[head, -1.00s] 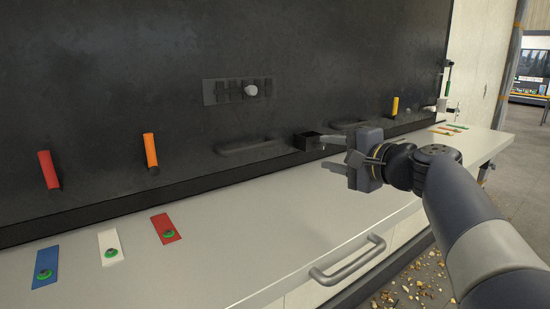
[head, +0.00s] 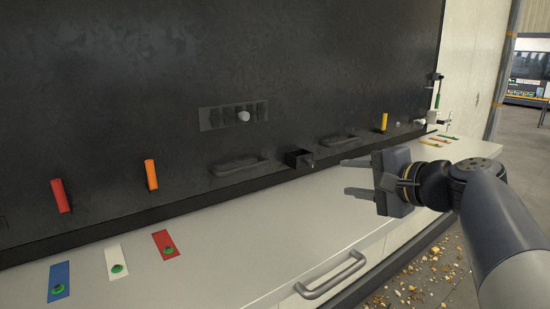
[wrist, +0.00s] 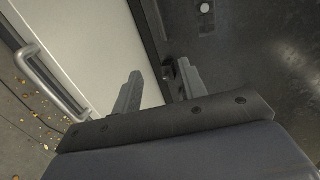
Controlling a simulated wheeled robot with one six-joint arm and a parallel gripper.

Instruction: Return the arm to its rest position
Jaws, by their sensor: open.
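My gripper (head: 350,176) is open and empty at the right of the head view, with its two fingers pointing left. It is in the air above the right part of the light grey worktop (head: 210,262). In the wrist view my gripper's two fingers (wrist: 158,90) stand apart with nothing between them. My arm reaches in from the right edge of the head view.
A dark panel (head: 130,90) rises behind the worktop. It bears a red handle (head: 61,195), an orange handle (head: 151,174), a yellow handle (head: 384,122), a small black box (head: 298,159) and a white knob (head: 243,116). A drawer handle (head: 330,276) sticks out in front.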

